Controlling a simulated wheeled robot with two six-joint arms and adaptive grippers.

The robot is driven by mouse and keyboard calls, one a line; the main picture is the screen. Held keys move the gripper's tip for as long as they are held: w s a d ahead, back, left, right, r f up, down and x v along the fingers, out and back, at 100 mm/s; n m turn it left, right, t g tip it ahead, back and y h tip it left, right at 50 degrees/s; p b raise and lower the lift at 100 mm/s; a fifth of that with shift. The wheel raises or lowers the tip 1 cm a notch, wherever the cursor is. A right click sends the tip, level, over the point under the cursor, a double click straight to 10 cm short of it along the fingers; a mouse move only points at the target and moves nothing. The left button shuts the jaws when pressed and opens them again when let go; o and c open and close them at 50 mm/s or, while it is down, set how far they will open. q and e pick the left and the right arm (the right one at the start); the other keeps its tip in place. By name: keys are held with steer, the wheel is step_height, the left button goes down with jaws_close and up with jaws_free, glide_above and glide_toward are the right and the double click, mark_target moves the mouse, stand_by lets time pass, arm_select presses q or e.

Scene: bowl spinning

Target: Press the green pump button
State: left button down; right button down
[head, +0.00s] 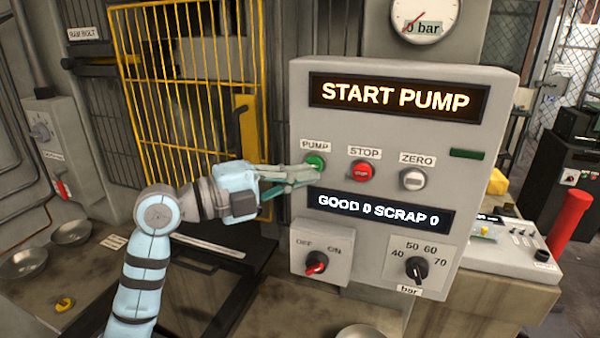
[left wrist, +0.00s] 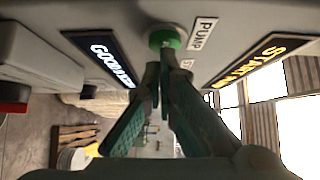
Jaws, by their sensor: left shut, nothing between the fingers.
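The green pump button (head: 316,161) is on the upper left of the grey control panel (head: 470,130), under a PUMP label. My left gripper (head: 312,173) is shut and empty, with its fingertips at the button's lower edge in the head view. In the left wrist view the green button (left wrist: 165,38) sits right at the tips of the closed fingers (left wrist: 158,60). I cannot tell whether they touch or whether the button is pushed in. The right gripper is not in view.
A red STOP button (head: 361,171) and a white ZERO button (head: 412,179) are to the right. The upper display (head: 398,97) reads START PUMP. An OFF/ON knob (head: 316,263) and a bar dial (head: 416,268) are below. A yellow cage (head: 190,90) stands at the left.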

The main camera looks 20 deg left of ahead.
arm_select(q)
steer(key=shift+w+d+b, duration=0.1)
steer(key=shift+w+b, duration=0.45)
steer(key=shift+b, duration=0.05)
steer(key=shift+r, duration=0.1)
